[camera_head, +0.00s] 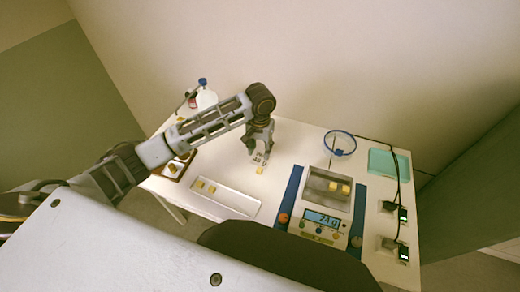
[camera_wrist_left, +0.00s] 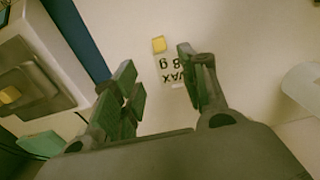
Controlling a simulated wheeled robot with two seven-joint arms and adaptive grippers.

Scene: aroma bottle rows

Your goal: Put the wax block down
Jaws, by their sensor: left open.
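A small yellow wax block (camera_head: 260,170) lies on the white table in front of my left gripper (camera_head: 262,158). In the left wrist view the block (camera_wrist_left: 158,44) lies at the edge of a white label (camera_wrist_left: 172,68) with black print reading "WAX" and "8 g". My left gripper (camera_wrist_left: 158,85) is open, with its fingers apart and nothing between them. The block is beyond the fingertips and apart from them. My right gripper is in neither view.
A scale (camera_head: 322,219) with yellow blocks on its pan stands to the right on a blue mat (camera_head: 290,196). A pale tray (camera_head: 237,201) holds yellow blocks. A brown box (camera_head: 168,173), a bottle (camera_head: 207,99), a blue-rimmed bowl (camera_head: 340,144) and a teal pad (camera_head: 388,163) stand around.

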